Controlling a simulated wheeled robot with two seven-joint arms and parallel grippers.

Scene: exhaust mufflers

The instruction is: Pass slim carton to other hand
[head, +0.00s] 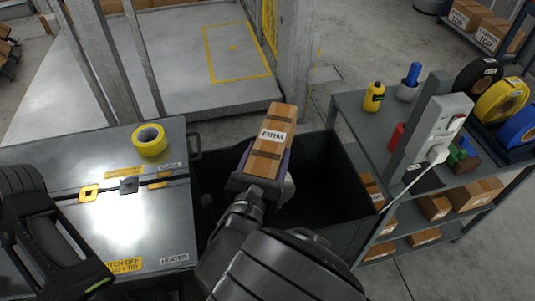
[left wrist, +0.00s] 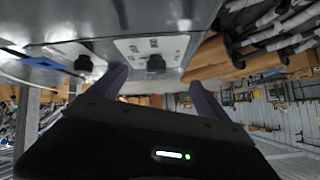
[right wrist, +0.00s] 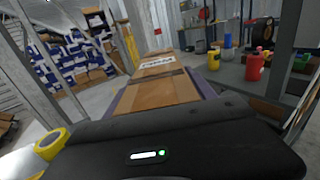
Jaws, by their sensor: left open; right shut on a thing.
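The slim carton (head: 268,143) is a brown box with a white label reading FIRM. My right gripper (head: 262,178) is shut on its near end and holds it up over the dark open bin in the head view. In the right wrist view the carton (right wrist: 160,88) stretches away from between the fingers. My left arm shows at the left of the head view, but its fingertips do not show there. In the left wrist view my left gripper (left wrist: 158,85) has its two fingers wide apart with nothing between them.
A dark bin (head: 330,215) stands under the carton. A grey metal cabinet (head: 60,160) on the left carries a yellow tape roll (head: 149,140). A shelf unit (head: 345,105) on the right holds a yellow bottle (head: 374,97), tape rolls and cartons.

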